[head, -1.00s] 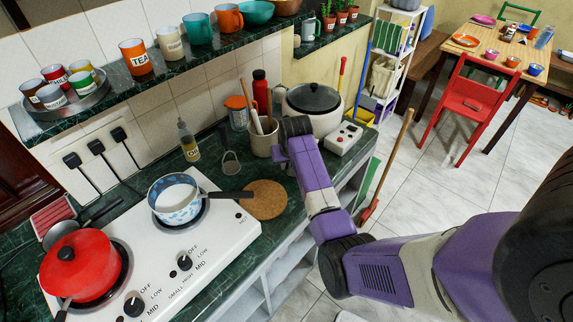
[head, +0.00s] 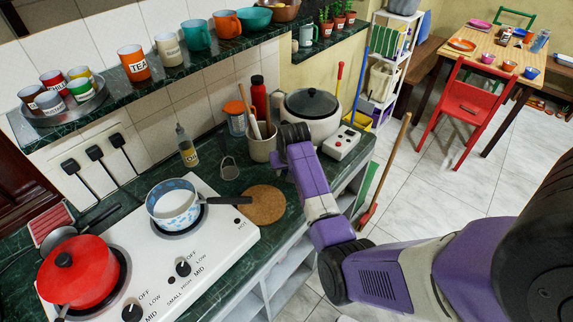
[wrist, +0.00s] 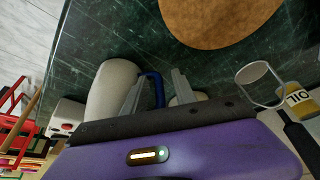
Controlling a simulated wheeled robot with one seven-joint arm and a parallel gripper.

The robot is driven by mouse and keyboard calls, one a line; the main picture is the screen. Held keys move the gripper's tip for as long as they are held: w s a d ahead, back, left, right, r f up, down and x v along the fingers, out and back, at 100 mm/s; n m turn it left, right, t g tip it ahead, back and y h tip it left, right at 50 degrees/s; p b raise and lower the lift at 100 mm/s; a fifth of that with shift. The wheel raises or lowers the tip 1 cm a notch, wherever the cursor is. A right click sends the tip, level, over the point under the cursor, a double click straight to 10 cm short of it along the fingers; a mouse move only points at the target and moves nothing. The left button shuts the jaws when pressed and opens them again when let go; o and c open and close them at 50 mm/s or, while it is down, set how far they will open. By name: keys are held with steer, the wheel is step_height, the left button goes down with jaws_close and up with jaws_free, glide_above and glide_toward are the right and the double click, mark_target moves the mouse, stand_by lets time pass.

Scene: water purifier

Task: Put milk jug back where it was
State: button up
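A pale, rounded vessel (wrist: 108,88), which looks like the milk jug, is in the wrist view with a blue handle (wrist: 158,90) on its right side. In the head view I cannot make it out; my arm covers that area. My gripper (wrist: 156,92) is low over the counter at the jug. Its two grey fingers stand apart, one on each side of the blue handle, the left one overlapping the jug's body. I see no clear contact with the handle. The jug's upper part is hidden by my gripper, and I cannot tell whether it rests on the counter.
The utensil crock (head: 261,148), lidded cooker (head: 322,124) and white control box (head: 341,143) stand close around my gripper. A cork mat (head: 262,204) lies in front. The stove (head: 225,232) carries a blue-patterned pan (head: 173,207) and red pot (head: 78,275). An oil bottle (head: 187,149) stands behind.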

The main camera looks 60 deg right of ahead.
steer(key=v, duration=1.2)
steer(key=s+a+f+n+t, duration=0.1)
steer(key=a+f, duration=0.1)
steer(key=s+a+f+n+h, duration=0.1)
steer(key=a+f, duration=0.2)
steer(key=s+a+f+n+t, duration=0.1)
steer(key=a+f, duration=0.2)
steer(key=shift+s+a+f+t+h+b, duration=0.1)
steer(key=shift+s+a+t+h+b, duration=0.2)
steer(key=shift+h+b, duration=0.1)
steer(key=s+a+r+n+t+y, duration=0.25)
steer(key=s+a, duration=0.45)
steer(key=a, duration=0.4)
steer(key=s+a+r+n+t+y, duration=0.1)
steer(key=s+a+r+n+t, duration=0.25)
steer(key=s+a, duration=0.5)
steer(key=s+a+r+t+y, duration=0.1)
steer(key=s+a+r+t, duration=0.2)
steer(key=r, duration=0.7)
steer(key=s+a, duration=0.2)
steer(key=a, duration=0.2)
steer(key=shift+a+r+n+y, duration=0.25)
steer(key=shift+a+n+y, duration=0.05)
steer(key=shift+a+y, duration=0.1)
